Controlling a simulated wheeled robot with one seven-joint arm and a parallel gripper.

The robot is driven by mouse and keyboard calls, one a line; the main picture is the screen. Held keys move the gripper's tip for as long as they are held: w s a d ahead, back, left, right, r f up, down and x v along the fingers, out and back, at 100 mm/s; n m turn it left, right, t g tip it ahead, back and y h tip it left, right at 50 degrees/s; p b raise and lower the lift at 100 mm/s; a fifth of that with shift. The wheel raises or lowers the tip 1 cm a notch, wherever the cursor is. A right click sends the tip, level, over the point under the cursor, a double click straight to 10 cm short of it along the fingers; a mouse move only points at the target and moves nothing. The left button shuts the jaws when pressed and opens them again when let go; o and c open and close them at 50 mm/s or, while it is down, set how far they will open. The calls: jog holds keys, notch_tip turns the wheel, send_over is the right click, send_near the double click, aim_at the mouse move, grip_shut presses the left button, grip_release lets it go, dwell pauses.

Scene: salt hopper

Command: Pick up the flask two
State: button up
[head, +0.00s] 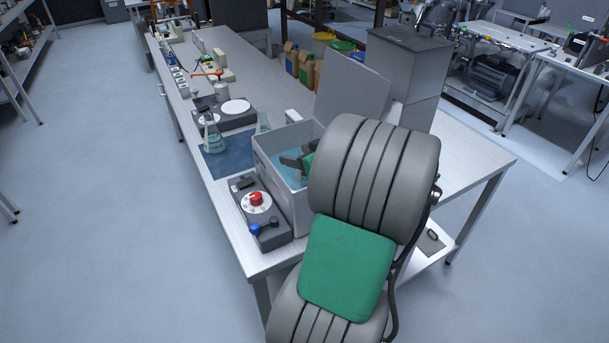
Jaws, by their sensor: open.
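A clear conical flask (213,138) with bluish liquid stands upright on a dark blue mat (233,152) on the bench. A second clear flask (263,121) stands farther right, its lower part hidden behind a grey open-topped box. No label shows which one is flask two. My gripper (290,161) shows as dark fingers over the box's opening, right of and nearer than both flasks, apart from them. It is open, and nothing shows between its fingers. My own grey arm hides most of the gripper.
The grey box (272,170) holds blue liquid or lining. A control box (260,212) with a red knob stands before it. A plate device (236,108) and a small bottle stand behind the flasks. A metal hopper (405,65) stands at right.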

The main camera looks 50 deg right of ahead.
jog(key=shift+c, duration=0.5)
grip_shut()
dwell(0.8)
